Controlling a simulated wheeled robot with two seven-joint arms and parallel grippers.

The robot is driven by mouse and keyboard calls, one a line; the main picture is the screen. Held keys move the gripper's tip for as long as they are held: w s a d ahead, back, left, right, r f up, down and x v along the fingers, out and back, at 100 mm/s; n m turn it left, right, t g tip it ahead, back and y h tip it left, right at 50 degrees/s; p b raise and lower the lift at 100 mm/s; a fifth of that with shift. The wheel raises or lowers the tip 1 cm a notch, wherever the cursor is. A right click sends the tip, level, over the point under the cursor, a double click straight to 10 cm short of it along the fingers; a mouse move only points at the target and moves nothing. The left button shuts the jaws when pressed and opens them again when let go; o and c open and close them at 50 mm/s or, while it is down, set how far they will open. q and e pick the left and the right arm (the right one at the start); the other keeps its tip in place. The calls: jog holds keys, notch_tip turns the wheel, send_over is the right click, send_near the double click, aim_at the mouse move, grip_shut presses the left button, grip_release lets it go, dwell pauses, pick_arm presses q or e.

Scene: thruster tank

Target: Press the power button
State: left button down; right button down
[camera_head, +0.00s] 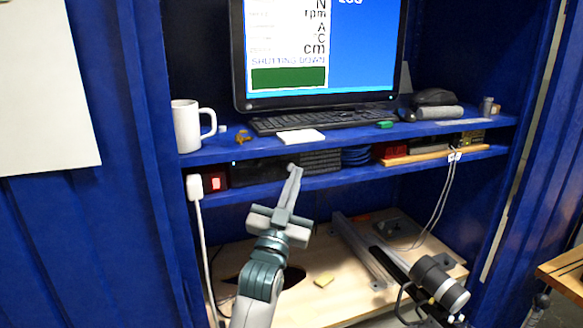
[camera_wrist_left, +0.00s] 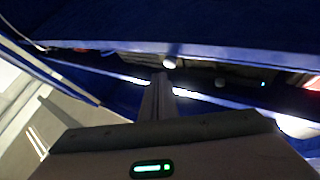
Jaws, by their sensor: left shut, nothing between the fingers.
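A black computer unit (camera_head: 262,172) lies on the lower blue shelf, with a small light at its left end. My left gripper (camera_head: 294,170) is shut and empty, its fingertips at the unit's front near its right end. In the left wrist view, the fingertips (camera_wrist_left: 160,80) point at a pale round button (camera_wrist_left: 169,62) on a dark front. It looks like the power button. I cannot tell whether the fingertips touch it. The head view hides it behind or beside them. My right gripper is not in view.
The monitor (camera_head: 315,75) above reads "SHUTTING DOWN". A white mug (camera_head: 186,126) and keyboard (camera_head: 320,119) stand on the upper shelf. A red lit switch (camera_head: 216,184) and white plug (camera_head: 194,187) are left of the unit.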

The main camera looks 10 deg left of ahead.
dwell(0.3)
pick_arm(q)
jog(key=shift+s+d+p, duration=0.35)
jog(key=shift+s+d, duration=0.35)
jog(key=shift+s, duration=0.35)
jog(key=shift+s+d+p, duration=0.35)
jog(key=shift+s+d, duration=0.35)
jog(key=shift+s, duration=0.3)
